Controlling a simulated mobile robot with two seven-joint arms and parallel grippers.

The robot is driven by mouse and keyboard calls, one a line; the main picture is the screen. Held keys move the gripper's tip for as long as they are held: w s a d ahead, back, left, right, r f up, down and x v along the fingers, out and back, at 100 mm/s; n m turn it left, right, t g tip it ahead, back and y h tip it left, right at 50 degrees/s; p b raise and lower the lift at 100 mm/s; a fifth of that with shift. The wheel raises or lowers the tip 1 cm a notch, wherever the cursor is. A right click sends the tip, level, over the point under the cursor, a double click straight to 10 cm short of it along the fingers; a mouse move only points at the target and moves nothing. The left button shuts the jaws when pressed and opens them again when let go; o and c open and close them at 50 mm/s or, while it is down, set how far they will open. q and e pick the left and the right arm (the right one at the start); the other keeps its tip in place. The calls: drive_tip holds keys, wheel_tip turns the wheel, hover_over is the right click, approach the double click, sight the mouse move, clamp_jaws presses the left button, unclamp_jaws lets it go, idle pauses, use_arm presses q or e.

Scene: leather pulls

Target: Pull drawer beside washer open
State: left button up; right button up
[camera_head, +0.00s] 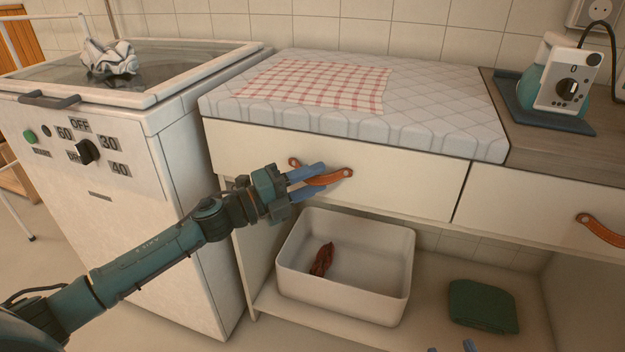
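The drawer (410,186) beside the washer (105,190) has a cream front and looks shut, in line with the drawer front to its right. Its brown leather pull (335,177) is a strap fixed at both ends. My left gripper (318,177) is at this pull, with its blue fingers apart, one above and one below the strap. I see a gap between the fingers and cannot tell whether they touch the leather. My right gripper (452,348) shows only as two separated blue fingertips at the bottom edge.
A quilted pad with a checked cloth (320,85) covers the counter above the drawer. A second leather pull (600,230) is at the right.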

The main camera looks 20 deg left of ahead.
use_arm(q)
drive_tip(key=shift+w+d, duration=0.1)
clamp_jaws()
idle(0.4)
